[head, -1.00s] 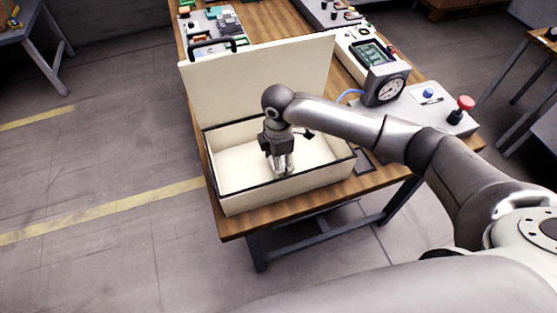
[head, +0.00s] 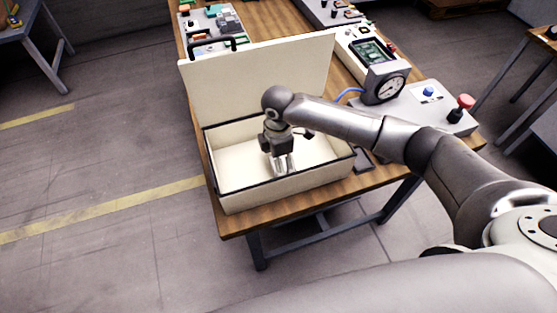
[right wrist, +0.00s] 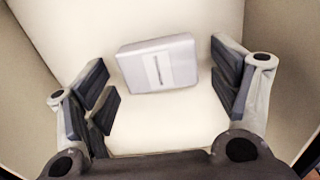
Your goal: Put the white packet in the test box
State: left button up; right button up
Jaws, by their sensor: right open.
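The test box (head: 290,190) is a cream case with a dark rim, its lid raised at the back, standing on the wooden table. My right gripper (head: 284,168) points down inside the box, toward its right half. In the right wrist view my right gripper (right wrist: 168,98) is open, with its dark finger pads wide apart. The white packet (right wrist: 158,65) lies flat on the pale box floor, apart from the pads and slightly beyond the line between them. The packet cannot be made out in the head view. My left gripper is not in view.
A gauge (head: 386,89) and a grey panel with a red button (head: 465,102) stand right of the box. A dark flat item (head: 362,160) lies close to the box's right side. The left part of the box floor (head: 235,168) is clear.

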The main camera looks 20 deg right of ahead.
notch_tip(320, 180, up, 12)
jog(key=b, duration=0.1)
dwell(0.7)
